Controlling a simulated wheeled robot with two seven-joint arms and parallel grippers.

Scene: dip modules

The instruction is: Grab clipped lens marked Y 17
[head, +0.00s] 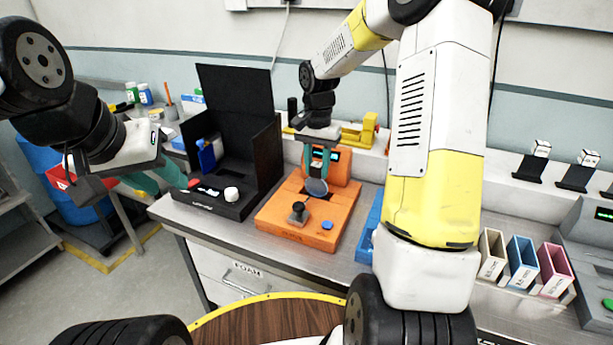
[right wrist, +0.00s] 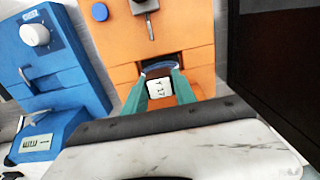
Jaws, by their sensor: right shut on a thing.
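The clipped lens is a round, blue-grey disc (head: 316,187) at the orange machine (head: 305,231). In the right wrist view its white tag (right wrist: 160,88) reads Y 17, with the dark lens edge just beyond it. My right gripper (head: 318,164) points down over the orange machine and is shut on the clipped lens; its teal fingers (right wrist: 160,86) stand on both sides of the tag. Whether the lens touches the machine I cannot tell. My left gripper (head: 155,179) is open and empty, off the bench's left end.
A black open-fronted box (head: 240,150) stands left of the orange machine. A blue device (right wrist: 58,60) stands close beside it, mostly hidden by my right arm in the head view. Coloured bins (head: 522,262) stand at the right. A round wooden table (head: 275,325) is in front.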

